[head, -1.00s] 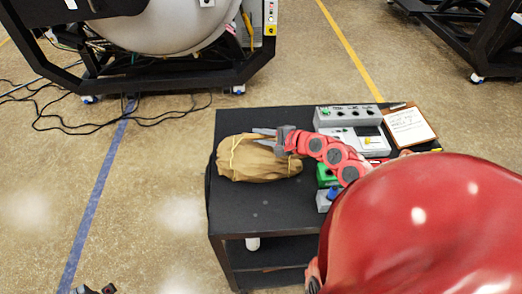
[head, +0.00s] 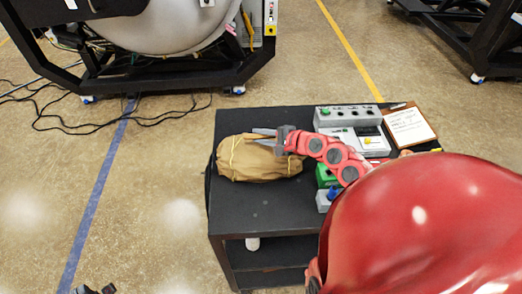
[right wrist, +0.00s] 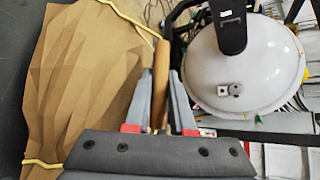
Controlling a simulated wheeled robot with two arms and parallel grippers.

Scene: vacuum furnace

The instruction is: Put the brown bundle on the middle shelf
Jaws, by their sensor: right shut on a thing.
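The brown bundle (head: 245,165), tied with yellow cord, lies on the black top of the cart (head: 260,215), towards its left side. It fills the left of the right wrist view (right wrist: 75,85). My right gripper (head: 264,137) reaches in from the right and is shut on a fold at the bundle's upper right edge. In the right wrist view a brown fold sits between the two grey fingers (right wrist: 163,95). A lower shelf (head: 275,257) of the cart shows below the top, partly hidden by my red arm. A dark piece of my left gripper (head: 95,289) shows at the bottom left edge.
A grey control box (head: 350,130), a clipboard (head: 409,126) and a green box (head: 327,177) stand on the cart's right side. A white cylinder (head: 252,243) shows under the top. The furnace (head: 160,25) is behind, with cables (head: 120,120) on the floor. Floor left of the cart is open.

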